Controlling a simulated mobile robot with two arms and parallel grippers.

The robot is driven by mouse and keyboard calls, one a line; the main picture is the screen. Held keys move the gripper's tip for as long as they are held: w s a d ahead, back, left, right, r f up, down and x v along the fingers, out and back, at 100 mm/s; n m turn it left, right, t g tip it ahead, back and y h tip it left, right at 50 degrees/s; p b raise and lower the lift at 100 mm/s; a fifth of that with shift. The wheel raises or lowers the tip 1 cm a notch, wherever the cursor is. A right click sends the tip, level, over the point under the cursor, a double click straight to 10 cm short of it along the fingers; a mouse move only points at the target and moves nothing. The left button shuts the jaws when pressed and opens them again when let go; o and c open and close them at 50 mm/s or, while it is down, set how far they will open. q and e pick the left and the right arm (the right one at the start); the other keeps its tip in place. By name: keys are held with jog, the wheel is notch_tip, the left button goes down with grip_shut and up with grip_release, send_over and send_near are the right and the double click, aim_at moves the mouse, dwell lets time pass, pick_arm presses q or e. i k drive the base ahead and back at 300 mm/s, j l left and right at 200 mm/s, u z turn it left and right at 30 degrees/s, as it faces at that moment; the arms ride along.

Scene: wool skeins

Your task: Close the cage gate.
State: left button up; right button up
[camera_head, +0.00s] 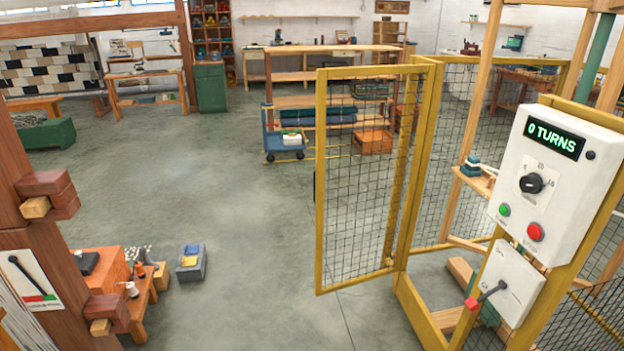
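The cage gate (365,281) is a yellow frame filled with dark wire mesh. It stands open, swung out to the left of the cage into the room. Its right side meets a yellow cage post (421,165), and a small dark part, perhaps a latch or handle, shows at its left edge. The cage (482,150) has yellow posts and mesh walls, and its front opening shows between the gate and the control box. Neither of my grippers is in view.
A white control box (560,200) reads "0 TURNS" and has a dial, green and red buttons. Below it is a lever (486,294) with a red end. A blue cart (283,144) stands behind the gate's left edge.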

aim_at(429, 69)
jog(key=i+u, duration=0.4)
jog(key=i, duration=1)
jog(key=i+j+z, duration=0.15)
jog(key=i, duration=0.35)
jog(key=i+z, duration=0.15)
jog(key=i, duration=0.3)
jog(key=i+j+z, duration=0.15)
jog(key=z, duration=0.3)
jog(key=i+j+z, duration=0.25)
jog(key=z, duration=0.25)
jog(key=i+j+z, duration=0.25)
jog(key=z, duration=0.2)
jog(key=i+j+z, duration=0.1)
jog(key=j+z, duration=0.4)
jog(key=i+j+z, duration=0.1)
jog(key=j+z, duration=1.15)
